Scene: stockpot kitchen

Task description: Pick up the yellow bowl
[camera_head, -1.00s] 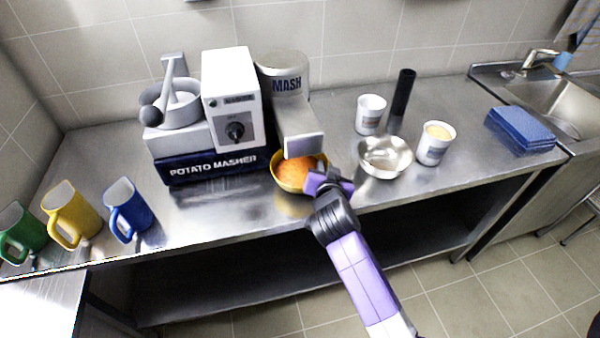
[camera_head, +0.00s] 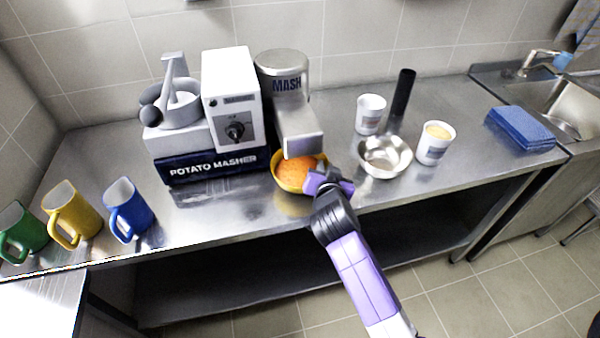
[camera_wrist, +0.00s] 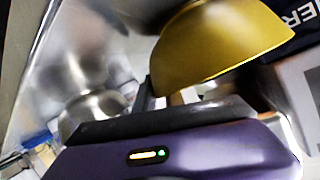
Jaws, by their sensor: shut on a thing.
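The yellow bowl (camera_head: 283,182) holds orange mash and stands on the steel counter under the spout of the potato masher (camera_head: 297,140). My gripper (camera_head: 320,176) reaches it from the front right and is shut on the bowl's right rim. In the wrist view the yellow bowl (camera_wrist: 215,45) fills the upper middle, with my gripper (camera_wrist: 165,100) at its edge. My gripper hides part of the bowl's right side, and the fingertips are hard to make out in both views.
A steel bowl (camera_head: 385,170) stands just right of my gripper. White cups (camera_head: 370,115) and (camera_head: 434,152) a second white cup stand nearby. Green, yellow and blue mugs (camera_head: 127,215) stand at the left. The counter's front strip left of the bowl is clear.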

